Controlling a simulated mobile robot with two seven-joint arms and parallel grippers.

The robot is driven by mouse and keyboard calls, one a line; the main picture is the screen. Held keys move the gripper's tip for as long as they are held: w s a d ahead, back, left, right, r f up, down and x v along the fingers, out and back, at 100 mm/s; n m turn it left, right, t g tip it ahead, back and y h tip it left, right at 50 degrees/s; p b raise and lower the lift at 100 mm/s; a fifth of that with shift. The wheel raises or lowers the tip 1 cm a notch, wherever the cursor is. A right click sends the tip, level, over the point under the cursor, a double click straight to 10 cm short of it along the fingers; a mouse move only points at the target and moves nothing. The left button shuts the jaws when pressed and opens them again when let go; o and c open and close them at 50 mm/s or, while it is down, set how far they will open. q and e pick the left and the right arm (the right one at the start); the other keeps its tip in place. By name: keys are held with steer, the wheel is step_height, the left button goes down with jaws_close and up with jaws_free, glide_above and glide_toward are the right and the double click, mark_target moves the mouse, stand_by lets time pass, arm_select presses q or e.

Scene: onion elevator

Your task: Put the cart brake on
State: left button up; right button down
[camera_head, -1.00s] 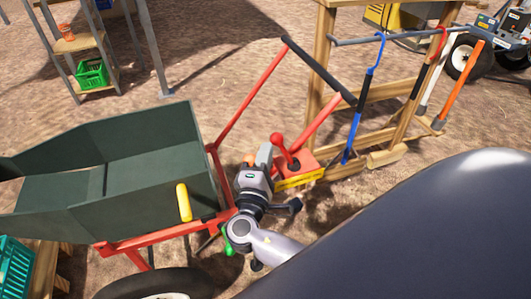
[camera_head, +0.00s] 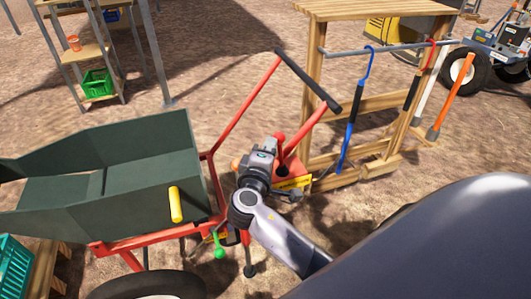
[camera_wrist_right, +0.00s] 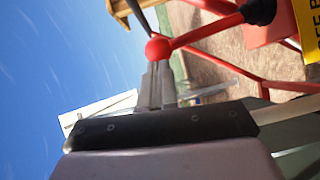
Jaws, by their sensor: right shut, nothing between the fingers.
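The green cart (camera_head: 150,165) has a red frame and a black push bar (camera_head: 308,82). A red brake lever with a ball knob (camera_head: 280,137) rises from a red box (camera_head: 291,172) with a yellow label on the cart's frame. My right gripper (camera_head: 270,146) is at the lever, on its left side in the head view, and hides part of it. In the right wrist view the closed fingers (camera_wrist_right: 157,85) point at the red knob (camera_wrist_right: 158,47), right at their tips. Whether they touch cannot be told. Nothing is between them. My left gripper is out of view.
A yellow handle (camera_head: 175,205) and a green-knobbed lever (camera_head: 219,252) sit beside the cart's tray. A wooden rack (camera_head: 372,95) with hanging tools stands behind the push bar. A shelf with a green crate (camera_head: 97,83) is at the back left. Dirt ground lies between.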

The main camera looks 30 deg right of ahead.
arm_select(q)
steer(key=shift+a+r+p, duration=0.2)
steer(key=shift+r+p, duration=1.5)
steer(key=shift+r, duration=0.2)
arm_select(e)
steer(key=s+d+m+g+y, duration=0.1)
steer(key=d+m, duration=0.1)
steer(key=d, duration=0.5)
steer(key=shift+s+d+r+y, duration=0.35)
steer(key=shift+s+r+y, duration=0.05)
steer(key=shift+d+m, duration=0.15)
steer(key=shift+m, duration=0.15)
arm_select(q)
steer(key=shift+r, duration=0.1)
